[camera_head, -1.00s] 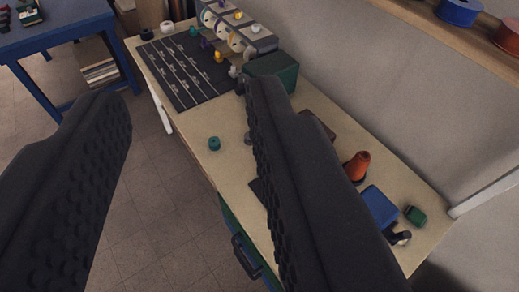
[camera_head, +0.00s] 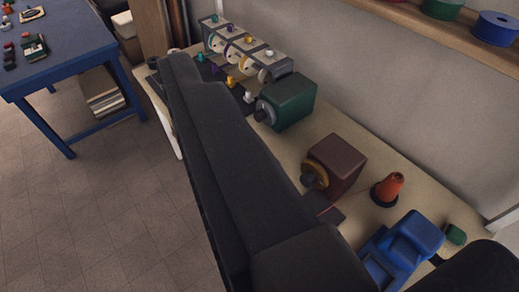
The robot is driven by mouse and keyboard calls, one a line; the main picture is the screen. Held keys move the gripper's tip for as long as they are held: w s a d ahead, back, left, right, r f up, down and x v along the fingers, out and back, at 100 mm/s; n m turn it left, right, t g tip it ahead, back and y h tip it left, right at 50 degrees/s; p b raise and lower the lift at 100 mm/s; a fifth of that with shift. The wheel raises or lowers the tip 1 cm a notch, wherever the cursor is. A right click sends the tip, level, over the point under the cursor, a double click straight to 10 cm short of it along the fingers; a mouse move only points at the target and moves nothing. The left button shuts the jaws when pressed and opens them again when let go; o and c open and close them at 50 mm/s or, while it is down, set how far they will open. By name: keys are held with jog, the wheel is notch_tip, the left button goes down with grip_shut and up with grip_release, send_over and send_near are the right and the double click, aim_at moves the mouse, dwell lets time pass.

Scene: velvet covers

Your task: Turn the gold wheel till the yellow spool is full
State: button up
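A brown box (camera_head: 345,163) stands on the pale bench with a gold wheel (camera_head: 315,174) on its left face. A grey winding unit (camera_head: 275,67) at the bench's far end carries several pale discs with coloured rims, one of them yellow (camera_head: 250,65); how full any spool is cannot be told. A small yellow piece (camera_head: 231,82) stands in front of it. My gripper (camera_head: 180,62) is a large dark shape across the middle, left of the gold wheel and apart from it in the picture. One finger fills the view; the other is not clearly seen.
A green box (camera_head: 294,100) with a grey wheel stands beyond the brown box. An orange cone (camera_head: 388,188) and a blue object (camera_head: 405,245) stand nearer. A shelf with reels (camera_head: 495,28) hangs above. A blue table (camera_head: 70,45) is at left; floor between is clear.

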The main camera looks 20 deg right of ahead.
jog(key=w+m+t+p, duration=0.2)
jog(key=w+m, duration=0.1)
jog(key=w, duration=1.3)
jog(key=w+d+f+m+h+p, duration=0.1)
jog(key=w+d+f+m+h, duration=0.1)
jog(key=w+f+m+h, duration=0.3)
jog(key=w+d+f+h+p, duration=0.1)
jog(key=w+d+f+h, duration=0.15)
jog(key=w+f, duration=0.45)
jog(key=m+g+h+p, duration=0.3)
jog(key=m+g+h, duration=0.35)
jog(key=g, duration=0.75)
send_near(303, 182)
jog(key=shift+n+h, duration=0.4)
jog(key=shift+n, duration=0.05)
jog(key=x, duration=0.9)
jog(key=shift+w+d+f, duration=0.15)
jog(key=shift+f, duration=0.1)
